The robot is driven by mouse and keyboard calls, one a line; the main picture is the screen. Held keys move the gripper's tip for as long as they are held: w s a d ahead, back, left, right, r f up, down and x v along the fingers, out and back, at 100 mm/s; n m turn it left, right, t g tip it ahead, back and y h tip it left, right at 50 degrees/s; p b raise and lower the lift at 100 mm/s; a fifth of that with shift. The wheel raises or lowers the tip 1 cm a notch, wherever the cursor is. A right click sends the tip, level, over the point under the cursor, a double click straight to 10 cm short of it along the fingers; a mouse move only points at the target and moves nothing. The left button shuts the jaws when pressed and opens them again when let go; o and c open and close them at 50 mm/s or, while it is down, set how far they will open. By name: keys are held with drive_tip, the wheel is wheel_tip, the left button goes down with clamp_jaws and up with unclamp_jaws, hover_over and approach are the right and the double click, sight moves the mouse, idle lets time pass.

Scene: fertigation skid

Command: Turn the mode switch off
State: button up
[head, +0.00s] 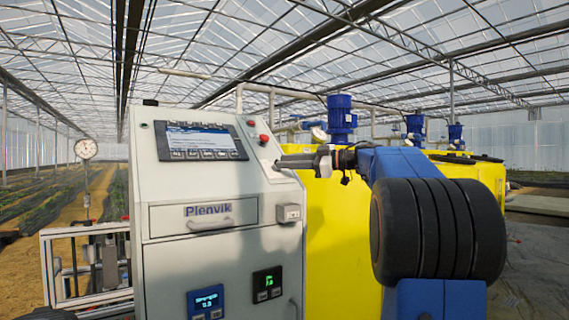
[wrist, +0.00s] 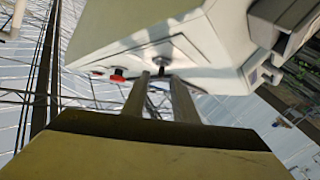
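The mode switch is on the sloped face of the pale control cabinet (head: 215,188), on its right side below two red buttons. In the wrist view the switch (wrist: 157,70) is a small dark knob on a metal plate. My gripper (head: 282,163) reaches in from the right, and its fingertips cover most of the switch in the head view. In the wrist view the two fingers (wrist: 159,76) stand either side of the knob, with a narrow gap visible. I see no clear grip on the knob. Its exact pointing direction is too small to read.
The red button (head: 263,139) sits just above the fingertips and also shows in the wrist view (wrist: 118,75). A screen (head: 200,141) is to the left. Yellow tanks (head: 345,235) stand behind.

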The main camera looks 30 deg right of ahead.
drive_tip(key=v, duration=1.6)
drive_tip(key=shift+f, duration=0.15)
